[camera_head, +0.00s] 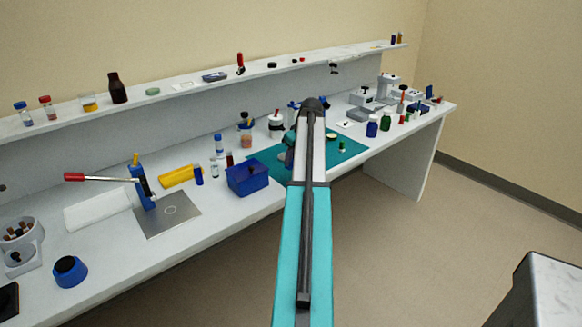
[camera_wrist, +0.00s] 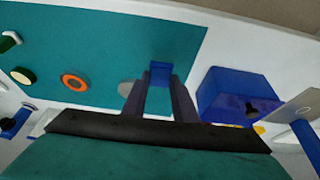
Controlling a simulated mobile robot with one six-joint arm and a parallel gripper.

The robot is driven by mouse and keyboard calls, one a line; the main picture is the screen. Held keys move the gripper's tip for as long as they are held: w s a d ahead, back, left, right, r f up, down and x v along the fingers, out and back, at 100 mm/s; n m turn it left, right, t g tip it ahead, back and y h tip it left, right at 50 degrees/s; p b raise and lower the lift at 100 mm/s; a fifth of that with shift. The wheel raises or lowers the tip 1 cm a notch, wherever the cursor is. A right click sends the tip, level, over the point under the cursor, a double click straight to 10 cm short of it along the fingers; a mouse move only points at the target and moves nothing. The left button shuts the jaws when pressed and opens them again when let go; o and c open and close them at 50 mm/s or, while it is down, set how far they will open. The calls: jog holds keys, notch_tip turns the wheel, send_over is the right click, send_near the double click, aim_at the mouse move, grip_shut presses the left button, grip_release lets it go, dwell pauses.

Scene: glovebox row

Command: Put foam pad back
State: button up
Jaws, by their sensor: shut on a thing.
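In the wrist view my gripper (camera_wrist: 160,82) is shut on a small blue block (camera_wrist: 159,69), seemingly the foam pad, gripped between its two dark fingertips. The block is over the teal mat (camera_wrist: 110,40); whether it touches the mat I cannot tell. A grey round thing (camera_wrist: 129,88) shows partly behind the left finger. In the head view my arm reaches over the teal mat (camera_head: 346,152) and hides the fingertips and the block.
A blue box (camera_head: 247,178) stands left of the mat, also in the wrist view (camera_wrist: 222,92). Blue and green jars (camera_head: 385,121) stand at right. A shelf (camera_head: 190,88) runs along the back.

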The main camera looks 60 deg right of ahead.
jog(key=shift+f+p, duration=0.5)
jog(key=shift+f, duration=1.25)
jog(key=shift+f, duration=0.2)
jog(key=o, duration=1)
jog(key=shift+r, duration=0.15)
jog(key=b+v, duration=0.1)
jog(key=v, duration=1.1)
jog(key=shift+b, duration=0.35)
jog(key=shift+s, duration=0.1)
